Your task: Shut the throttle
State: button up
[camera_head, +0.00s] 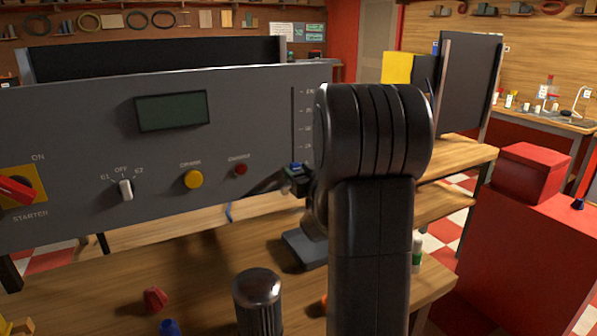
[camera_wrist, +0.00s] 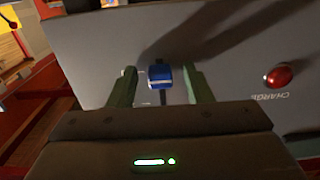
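The throttle is a blue knob (camera_head: 295,167) at the lower end of a vertical slot with a printed scale, on the right part of the grey control panel (camera_head: 90,110). In the wrist view the blue knob (camera_wrist: 160,76) sits between the two green fingers of my gripper (camera_wrist: 161,88). The fingers are apart, with a visible gap on each side of the knob. In the head view my gripper (camera_head: 297,182) is at the knob, largely hidden behind my dark arm.
The panel also carries a red charge button (camera_head: 240,169), a yellow button (camera_head: 193,179), a selector switch (camera_head: 125,189) and a red starter knob (camera_head: 16,189). Below, the wooden bench (camera_head: 200,285) holds a dark cylinder (camera_head: 258,300) and small red and blue parts. A red cabinet (camera_head: 530,240) stands right.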

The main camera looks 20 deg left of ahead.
jog(key=v, duration=1.3)
jog(key=shift+s+d, duration=0.25)
jog(key=shift+d, duration=0.05)
jog(key=shift+a, duration=0.1)
jog(key=x, duration=1.4)
jog(key=shift+r, duration=0.1)
jog(key=shift+s+r+p, duration=0.1)
jog(key=shift+r+p, duration=0.35)
jog(key=shift+r, duration=0.1)
jog(key=shift+f, duration=0.1)
